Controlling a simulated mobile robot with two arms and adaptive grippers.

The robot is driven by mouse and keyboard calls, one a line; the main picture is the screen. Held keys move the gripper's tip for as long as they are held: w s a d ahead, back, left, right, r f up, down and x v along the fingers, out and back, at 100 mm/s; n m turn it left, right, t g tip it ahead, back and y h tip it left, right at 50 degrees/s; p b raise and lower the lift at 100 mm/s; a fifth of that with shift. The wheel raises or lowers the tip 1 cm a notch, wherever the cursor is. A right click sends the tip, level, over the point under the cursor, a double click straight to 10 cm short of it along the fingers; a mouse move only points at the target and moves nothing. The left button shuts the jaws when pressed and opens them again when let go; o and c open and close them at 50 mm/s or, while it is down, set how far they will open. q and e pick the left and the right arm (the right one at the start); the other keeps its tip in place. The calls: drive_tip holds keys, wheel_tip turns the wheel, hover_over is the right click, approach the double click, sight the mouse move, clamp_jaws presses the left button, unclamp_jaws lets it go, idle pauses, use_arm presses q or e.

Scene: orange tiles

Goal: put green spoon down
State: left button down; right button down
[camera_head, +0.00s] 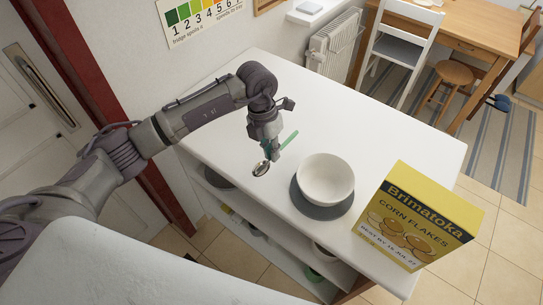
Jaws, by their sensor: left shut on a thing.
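The green spoon (289,138) has a green handle and a shiny metal bowl end. It shows over the white counter, left of a white bowl. My left gripper (272,154) points down and is shut on the spoon near its middle, hiding part of it. The metal end (261,168) points toward the lower left. I cannot tell whether the spoon touches the counter or hangs just above it. My right gripper is not in view.
The white bowl (326,178) stands on a dark round mat (313,208) right of the gripper. A yellow corn flakes box (418,215) stands at the counter's right end. The white counter (350,120) is clear behind the bowl. Shelves are below its front edge.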

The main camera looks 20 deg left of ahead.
sight(273, 168)
use_arm(q)
drive_tip(key=shift+f, duration=0.25)
wheel_tip(273, 168, down, 3)
drive_tip(key=shift+f+p, duration=0.1)
drive_tip(key=shift+p, duration=0.8)
drive_tip(key=shift+f, duration=0.2)
drive_tip(key=shift+f, duration=0.15)
drive_tip(key=c, duration=1.3)
unclamp_jaws()
drive_tip(key=shift+o, duration=0.2)
